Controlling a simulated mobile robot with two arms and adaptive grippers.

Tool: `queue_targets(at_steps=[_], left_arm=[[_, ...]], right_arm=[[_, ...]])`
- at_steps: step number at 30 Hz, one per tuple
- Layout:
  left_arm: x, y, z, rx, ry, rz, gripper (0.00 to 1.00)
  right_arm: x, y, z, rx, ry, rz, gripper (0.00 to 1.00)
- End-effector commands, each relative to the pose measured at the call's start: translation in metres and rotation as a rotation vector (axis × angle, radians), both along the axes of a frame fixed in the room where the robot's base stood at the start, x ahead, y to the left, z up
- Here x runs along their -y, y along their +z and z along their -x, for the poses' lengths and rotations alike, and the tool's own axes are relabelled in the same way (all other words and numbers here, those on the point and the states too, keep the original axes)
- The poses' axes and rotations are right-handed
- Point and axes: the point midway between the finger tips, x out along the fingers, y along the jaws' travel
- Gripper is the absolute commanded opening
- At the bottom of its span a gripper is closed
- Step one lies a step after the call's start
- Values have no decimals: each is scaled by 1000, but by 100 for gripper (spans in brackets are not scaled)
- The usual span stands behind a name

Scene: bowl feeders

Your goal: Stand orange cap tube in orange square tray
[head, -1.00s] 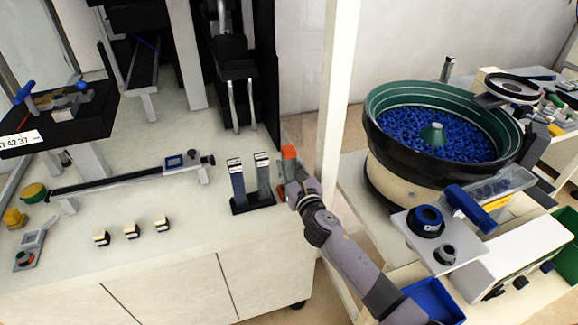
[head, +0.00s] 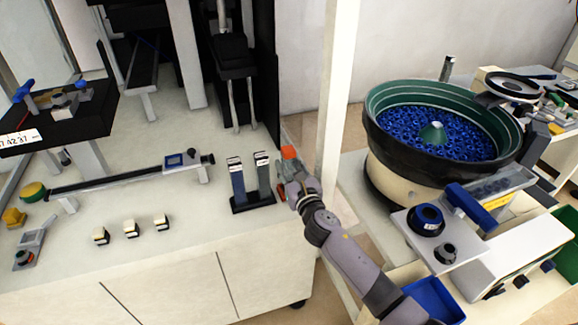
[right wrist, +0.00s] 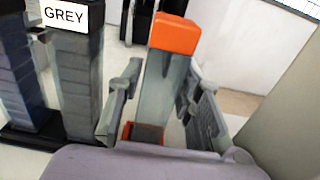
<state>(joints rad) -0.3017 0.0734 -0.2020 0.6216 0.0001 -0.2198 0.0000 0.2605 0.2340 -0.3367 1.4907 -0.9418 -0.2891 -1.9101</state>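The orange cap tube (right wrist: 161,84) stands upright between the fingers of my right gripper (right wrist: 163,104) in the right wrist view. Its orange cap is on top and its clear grey body runs down to the orange square tray (right wrist: 127,131). The foot of the tube appears to be inside the tray, partly hidden by my gripper. The fingers are apart, with a gap visible on the right side of the tube. In the head view the cap (head: 289,152) shows just above my right gripper (head: 291,180), and the tray (head: 282,197) is mostly hidden. My left gripper is not in view.
A white post (head: 338,100) rises close on the right. The blue-filled bowl feeder (head: 436,135) is farther right.

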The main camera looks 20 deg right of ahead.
Motion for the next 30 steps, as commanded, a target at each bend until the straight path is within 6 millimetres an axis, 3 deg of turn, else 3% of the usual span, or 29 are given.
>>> queue_targets(at_steps=[7, 13, 17, 30], left_arm=[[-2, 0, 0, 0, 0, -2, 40], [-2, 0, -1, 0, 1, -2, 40], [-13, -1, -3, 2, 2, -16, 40], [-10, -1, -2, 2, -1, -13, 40]], right_arm=[[0, 0, 0, 0, 0, 0, 51], [0, -1, 0, -1, 0, 0, 51], [0, -1, 2, -1, 0, 0, 51], [3, -2, 62, -2, 1, 1, 51]])
